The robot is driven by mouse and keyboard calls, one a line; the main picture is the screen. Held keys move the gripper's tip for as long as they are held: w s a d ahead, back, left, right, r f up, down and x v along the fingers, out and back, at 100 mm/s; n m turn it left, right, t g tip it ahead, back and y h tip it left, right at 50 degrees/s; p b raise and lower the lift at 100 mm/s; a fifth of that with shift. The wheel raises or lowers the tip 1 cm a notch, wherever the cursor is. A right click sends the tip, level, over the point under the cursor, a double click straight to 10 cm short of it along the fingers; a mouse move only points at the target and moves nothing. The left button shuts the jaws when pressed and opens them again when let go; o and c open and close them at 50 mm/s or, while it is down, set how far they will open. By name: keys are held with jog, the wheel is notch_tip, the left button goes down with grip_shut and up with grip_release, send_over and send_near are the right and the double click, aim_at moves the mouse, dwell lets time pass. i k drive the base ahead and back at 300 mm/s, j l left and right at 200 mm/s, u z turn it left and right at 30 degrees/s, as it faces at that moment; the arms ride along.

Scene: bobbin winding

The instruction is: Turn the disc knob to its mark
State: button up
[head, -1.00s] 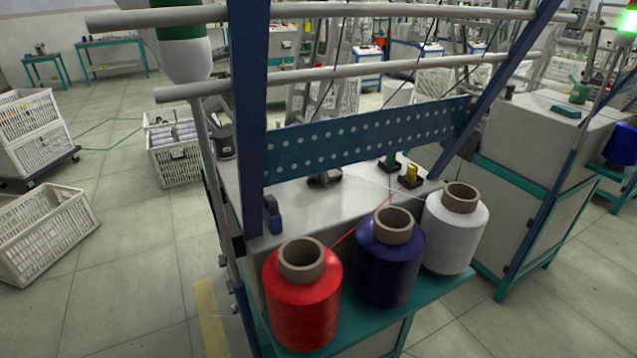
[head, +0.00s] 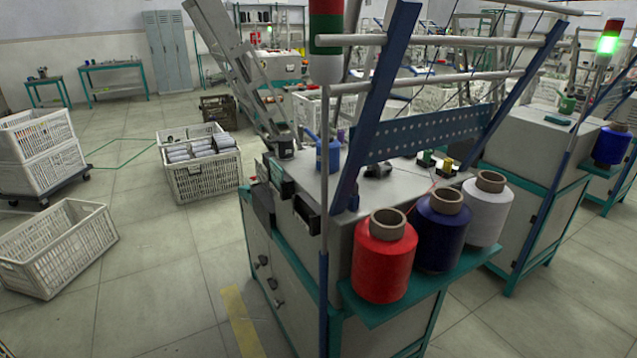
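The winding machine (head: 300,282) stands right of the middle in the head view, a grey cabinet with teal edges. Several small dark knobs or fittings sit on its left side, among them one near the upper front (head: 264,261) and one lower down (head: 278,303). They are small and seen at a slant, so I cannot tell which is the disc knob, and no mark is readable. A red cone of yarn (head: 384,270), a dark blue cone (head: 440,240) and a white cone (head: 487,215) stand on its teal shelf (head: 372,313). My gripper is not in view.
A white crate of bobbins (head: 203,183) stands on the floor left of the machine. An empty white crate (head: 55,250) and stacked crates on a dolly (head: 42,150) are at the far left. The tiled floor (head: 165,275) between them is clear, with a yellow strip (head: 241,318).

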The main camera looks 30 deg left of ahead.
aim_at(370, 171)
jog(key=k+j+u, duration=0.2)
jog(key=j, duration=0.25)
jog(key=j+u, duration=0.15)
jog(key=j, duration=0.3)
jog(key=k+j, duration=0.1)
jog(key=j, duration=0.35)
jog(key=k+j, duration=0.1)
jog(key=j, duration=0.4)
jog(key=k+j+z, duration=0.1)
jog(key=j, duration=0.35)
